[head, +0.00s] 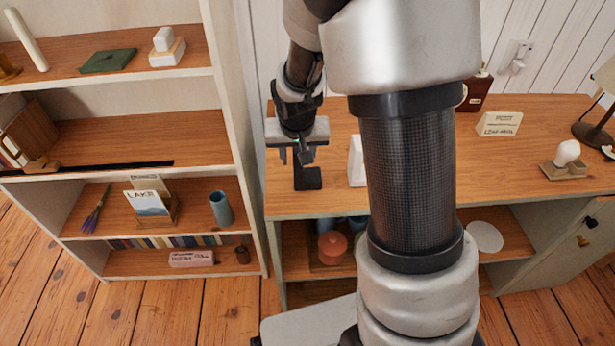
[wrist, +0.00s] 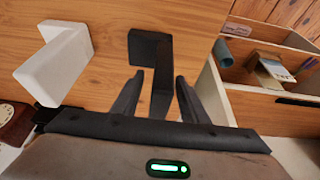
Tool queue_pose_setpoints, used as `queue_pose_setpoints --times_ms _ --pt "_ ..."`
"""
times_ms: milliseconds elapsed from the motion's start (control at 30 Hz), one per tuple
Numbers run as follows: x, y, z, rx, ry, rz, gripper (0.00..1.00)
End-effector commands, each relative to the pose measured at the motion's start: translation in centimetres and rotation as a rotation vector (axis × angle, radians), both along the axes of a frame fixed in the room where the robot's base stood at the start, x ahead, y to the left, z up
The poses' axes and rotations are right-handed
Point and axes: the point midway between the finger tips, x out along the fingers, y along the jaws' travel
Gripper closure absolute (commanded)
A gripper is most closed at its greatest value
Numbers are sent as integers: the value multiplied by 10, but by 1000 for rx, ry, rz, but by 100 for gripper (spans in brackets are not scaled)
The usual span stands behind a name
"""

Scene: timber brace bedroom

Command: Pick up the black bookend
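The black bookend (head: 308,180) stands on the wooden top of the low cabinet, near its left end. In the wrist view the black bookend (wrist: 150,47) shows its flat part beyond the fingertips and its upright part between the fingers. My gripper (head: 303,156) is above it in the head view, pointing down. In the wrist view my gripper (wrist: 160,77) is open, with one finger on each side of the upright part. A gap shows beside the left finger; contact at the right finger is hard to judge.
A white bookend (head: 356,160) stands close to the right, also seen in the wrist view (wrist: 48,62). A tall shelf unit (head: 243,130) rises to the left. A sign (head: 498,123) and a bulb on a base (head: 566,160) stand farther right on the cabinet top (head: 430,200).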

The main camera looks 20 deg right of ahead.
Motion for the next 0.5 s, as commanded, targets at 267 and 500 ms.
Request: queue_pose_setpoints --times_ms 267,500 --pt "3 0 -6 0 0 0 60" --pt "3 -1 -6 0 0 0 92"
